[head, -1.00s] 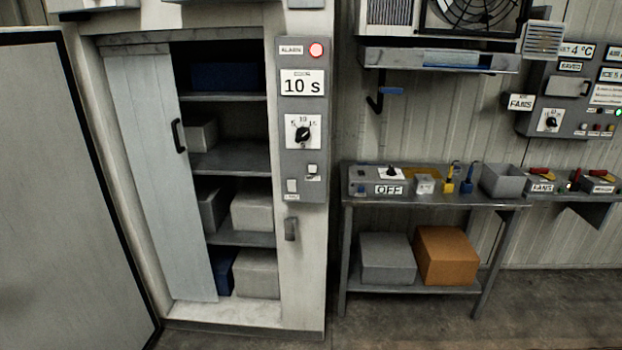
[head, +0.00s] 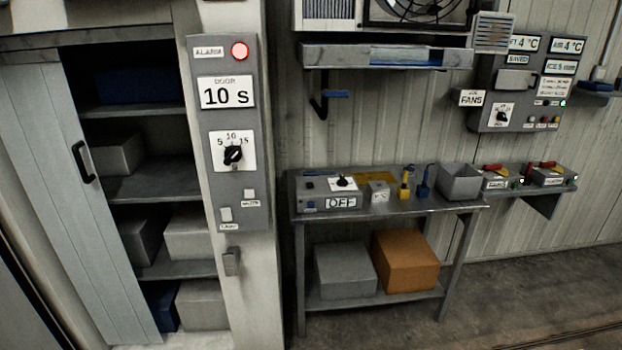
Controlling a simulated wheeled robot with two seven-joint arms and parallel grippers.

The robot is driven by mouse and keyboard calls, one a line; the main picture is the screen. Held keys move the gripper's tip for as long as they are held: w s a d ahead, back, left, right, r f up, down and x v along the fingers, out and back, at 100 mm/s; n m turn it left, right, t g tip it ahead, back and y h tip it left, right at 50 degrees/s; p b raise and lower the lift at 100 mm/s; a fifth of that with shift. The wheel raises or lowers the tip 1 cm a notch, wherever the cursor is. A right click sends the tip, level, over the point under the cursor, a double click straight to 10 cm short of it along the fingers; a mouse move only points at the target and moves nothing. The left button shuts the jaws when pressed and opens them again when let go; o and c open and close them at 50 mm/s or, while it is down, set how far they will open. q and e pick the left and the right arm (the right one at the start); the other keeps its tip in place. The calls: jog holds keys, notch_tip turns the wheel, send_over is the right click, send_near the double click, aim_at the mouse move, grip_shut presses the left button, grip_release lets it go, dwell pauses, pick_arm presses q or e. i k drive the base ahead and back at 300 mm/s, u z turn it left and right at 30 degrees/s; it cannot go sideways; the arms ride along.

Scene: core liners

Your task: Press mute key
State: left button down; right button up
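The grey alarm panel (head: 230,135) is fixed to the cabinet's right post in the head view. It carries a lit red alarm lamp (head: 239,51), a display reading "10 S" (head: 227,92) and a black rotary knob (head: 233,155). Below the knob are two small light keys: an upper right key (head: 249,194) with a small label beneath, and a lower left key (head: 226,214) with a label beneath. The labels are too small to read surely, so I cannot tell which key is mute. Neither of my grippers shows.
The cabinet's sliding door (head: 85,200) is partly open beside shelves of boxes. A metal bench (head: 400,206) stands to the right, with a control box reading "OFF" (head: 320,203). A fans panel (head: 515,95) hangs on the far wall. Floor in front of the bench looks clear.

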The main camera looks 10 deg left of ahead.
aim_at(249, 193)
jog(key=z, duration=0.05)
jog(key=i, duration=0.9)
jog(key=u, duration=0.2)
